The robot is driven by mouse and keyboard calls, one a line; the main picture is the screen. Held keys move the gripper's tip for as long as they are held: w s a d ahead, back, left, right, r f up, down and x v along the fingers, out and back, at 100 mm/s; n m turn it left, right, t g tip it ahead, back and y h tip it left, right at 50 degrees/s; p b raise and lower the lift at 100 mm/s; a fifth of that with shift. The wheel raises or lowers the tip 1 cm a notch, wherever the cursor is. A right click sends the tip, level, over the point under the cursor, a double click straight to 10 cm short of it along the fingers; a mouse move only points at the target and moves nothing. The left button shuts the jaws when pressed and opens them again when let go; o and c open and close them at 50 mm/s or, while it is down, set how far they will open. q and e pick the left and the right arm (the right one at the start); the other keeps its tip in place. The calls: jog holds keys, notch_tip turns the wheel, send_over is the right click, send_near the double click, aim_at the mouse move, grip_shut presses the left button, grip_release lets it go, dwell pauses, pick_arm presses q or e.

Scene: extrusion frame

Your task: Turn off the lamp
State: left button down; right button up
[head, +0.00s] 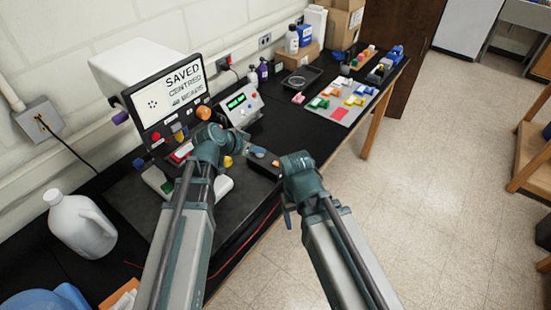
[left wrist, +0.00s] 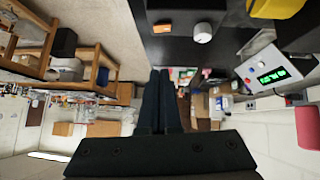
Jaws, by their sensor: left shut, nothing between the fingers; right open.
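No part is clearly recognisable as the lamp. A dark box (head: 262,163) on the bench's front edge carries a grey-white knob (head: 257,151) and an orange switch-like part (head: 276,163). The knob (left wrist: 203,32) and orange part (left wrist: 168,28) also show near the top of the left wrist view. My left gripper (left wrist: 160,74) is shut and empty, its fingertips apart from both in that picture. Its wrist hides it in the head view. My right gripper (head: 288,212) is open, small in the head view, beside the bench's front edge.
A screen (head: 170,100) reading "SAVED CENTRED" stands behind my left arm, with a grey box with a green display (head: 238,102) to its right. A white jug (head: 80,225) is at left. A tray of coloured parts (head: 340,100) lies farther right.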

pick_arm(q)
jog(key=shift+f, duration=0.1)
jog(key=b, duration=0.8)
send_over(277, 164)
jog(key=s+a, duration=0.1)
notch_tip(277, 164, down, 7)
jog(key=shift+s+f, duration=0.1)
jog(key=shift+f, duration=0.1)
jog(key=shift+s+f+b, duration=0.1)
jog(key=shift+f+b, duration=0.55)
jog(key=shift+f, duration=0.25)
jog(key=shift+s+d+f+b, duration=0.1)
jog(key=shift+d+f+b, duration=0.05)
jog(key=shift+f+b, duration=0.7)
